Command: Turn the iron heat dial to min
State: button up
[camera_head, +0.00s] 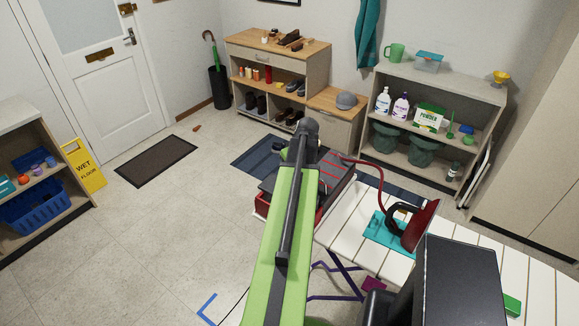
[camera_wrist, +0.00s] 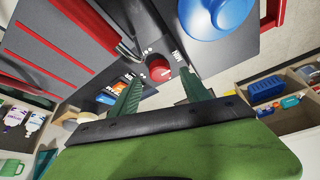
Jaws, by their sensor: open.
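The red heat dial (camera_wrist: 158,70) sits on the dark grey panel of the iron's base station (camera_wrist: 182,47) in the wrist view. It has a small pale mark, and white lettering is printed around it, too small and tilted to read surely. My gripper (camera_wrist: 162,77) is open, with one green finger on each side of the dial. I cannot tell whether the fingers touch it. In the head view, my arm hides part of the red and dark base station (camera_head: 335,190), and my gripper cannot be made out. The red iron (camera_head: 420,225) stands to the right.
A round blue part (camera_wrist: 215,14) is on the station close to the dial. A teal mat (camera_head: 383,232) lies on the white slatted ironing board (camera_head: 345,215). A red hose (camera_head: 378,174) arches from the station towards the iron. Shelves line the back wall; floor to the left is open.

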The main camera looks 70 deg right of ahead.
jog(key=p+v, duration=1.2)
jog(key=v, duration=0.2)
jog(key=shift+r, duration=0.2)
jog(key=shift+s+a, duration=0.1)
